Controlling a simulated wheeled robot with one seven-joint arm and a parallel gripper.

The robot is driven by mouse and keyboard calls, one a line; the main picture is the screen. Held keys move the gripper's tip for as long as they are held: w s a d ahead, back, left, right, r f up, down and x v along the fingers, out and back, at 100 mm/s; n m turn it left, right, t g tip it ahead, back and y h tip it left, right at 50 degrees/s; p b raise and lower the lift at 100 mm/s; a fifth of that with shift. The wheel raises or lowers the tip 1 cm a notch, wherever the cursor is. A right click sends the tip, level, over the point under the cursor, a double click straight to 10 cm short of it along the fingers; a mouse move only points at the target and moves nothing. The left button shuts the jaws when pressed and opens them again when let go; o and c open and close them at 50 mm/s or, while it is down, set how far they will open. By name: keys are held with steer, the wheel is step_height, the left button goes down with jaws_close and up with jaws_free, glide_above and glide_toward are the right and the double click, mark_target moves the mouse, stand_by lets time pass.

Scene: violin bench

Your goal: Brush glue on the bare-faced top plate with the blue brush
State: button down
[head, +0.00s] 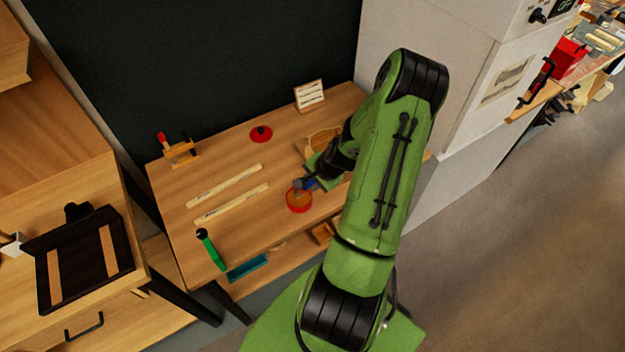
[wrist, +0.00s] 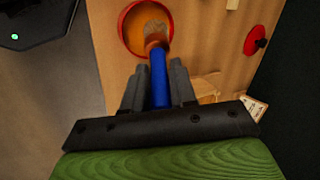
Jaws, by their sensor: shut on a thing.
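The blue brush (wrist: 158,82) is between the fingers of my gripper (wrist: 157,70), which is shut on its handle. Its brown bristles are at the red glue pot (wrist: 124,38), over or in the amber glue; I cannot tell how deep. In the head view my gripper (head: 309,184) is just above and beside the red pot (head: 299,207), and the brush is only a small blue patch. A pale curved wooden piece (head: 318,140), perhaps a violin plate, lies behind my arm and is largely hidden. I cannot tell whether its face is bare.
Two pale wooden strips (head: 228,186) lie left of the pot.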

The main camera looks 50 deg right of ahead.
steer(key=shift+s+f+b, duration=0.1)
steer(key=shift+f+b, duration=0.65)
stand_by(1.7)
steer(key=shift+r, duration=0.1)
step_height(320, 180, up, 7)
steer(key=p, duration=0.5)
stand_by(0.7)
